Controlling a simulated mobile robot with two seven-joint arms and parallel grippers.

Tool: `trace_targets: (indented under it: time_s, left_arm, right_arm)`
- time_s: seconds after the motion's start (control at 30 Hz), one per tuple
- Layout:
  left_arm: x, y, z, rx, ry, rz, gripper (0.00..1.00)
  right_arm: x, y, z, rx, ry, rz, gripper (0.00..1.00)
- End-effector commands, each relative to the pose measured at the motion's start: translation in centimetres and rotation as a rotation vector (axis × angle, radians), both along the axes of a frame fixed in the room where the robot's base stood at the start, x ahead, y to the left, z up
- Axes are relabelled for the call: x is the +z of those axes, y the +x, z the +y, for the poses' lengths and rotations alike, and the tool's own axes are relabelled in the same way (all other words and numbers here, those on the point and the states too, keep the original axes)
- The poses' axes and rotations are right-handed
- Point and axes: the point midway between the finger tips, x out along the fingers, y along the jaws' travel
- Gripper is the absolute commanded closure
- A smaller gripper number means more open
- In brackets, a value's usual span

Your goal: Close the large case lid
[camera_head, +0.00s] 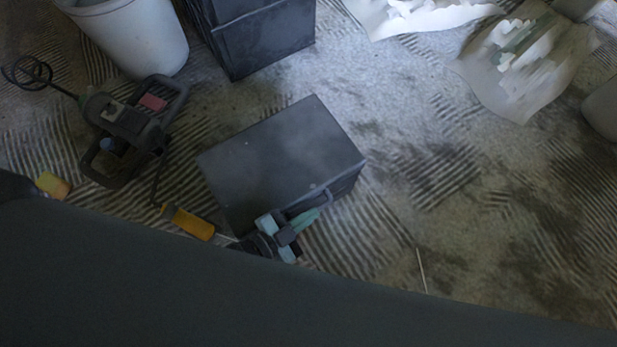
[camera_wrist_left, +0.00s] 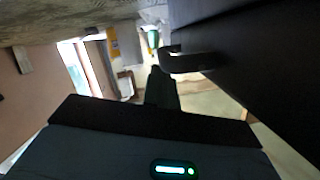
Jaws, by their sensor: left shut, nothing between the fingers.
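The large dark grey case (camera_head: 280,160) sits on the floor in the middle of the head view. Its lid lies flat over the top and looks down; I cannot tell whether a thin gap is left at the seam. A handle (camera_head: 312,200) is on its near side. My left gripper (camera_head: 304,221) is shut and empty, beside the near side close to the handle; I cannot tell whether it touches. In the left wrist view the dark case wall (camera_wrist_left: 270,60) fills the right, with the handle (camera_wrist_left: 190,62) close to the fingers (camera_wrist_left: 160,84). My right gripper is not in view.
A white bucket (camera_head: 135,35) and another dark box (camera_head: 262,40) stand behind the case. A power tool (camera_head: 130,125) with a cord lies left. A yellow-handled tool (camera_head: 188,222) lies near the case's left corner. Crumpled sheeting (camera_head: 525,65) lies far right. Floor right of the case is mostly clear.

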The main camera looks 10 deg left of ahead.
Motion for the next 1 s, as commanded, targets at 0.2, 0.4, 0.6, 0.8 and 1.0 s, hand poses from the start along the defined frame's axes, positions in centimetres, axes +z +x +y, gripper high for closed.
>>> trace_targets:
  time_s: [0.2,0.4,0.6,0.8,1.0]
  left_arm:
    - [3.6,0.1,0.0,0.003,-0.008,-0.014,1.00]
    - [4.6,-2.6,2.4,0.003,-0.008,-0.012,1.00]
    - [5.5,-5.3,4.8,0.002,-0.009,-0.013,1.00]
    - [5.9,-6.8,6.1,0.003,-0.011,-0.016,1.00]
    - [5.9,-7.2,6.4,0.003,-0.012,-0.015,1.00]
  right_arm:
    - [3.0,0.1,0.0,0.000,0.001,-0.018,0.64]
    - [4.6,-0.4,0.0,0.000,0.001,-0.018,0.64]
    - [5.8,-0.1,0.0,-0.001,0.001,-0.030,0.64]
    - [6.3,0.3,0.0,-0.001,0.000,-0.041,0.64]
    - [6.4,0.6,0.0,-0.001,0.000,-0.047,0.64]
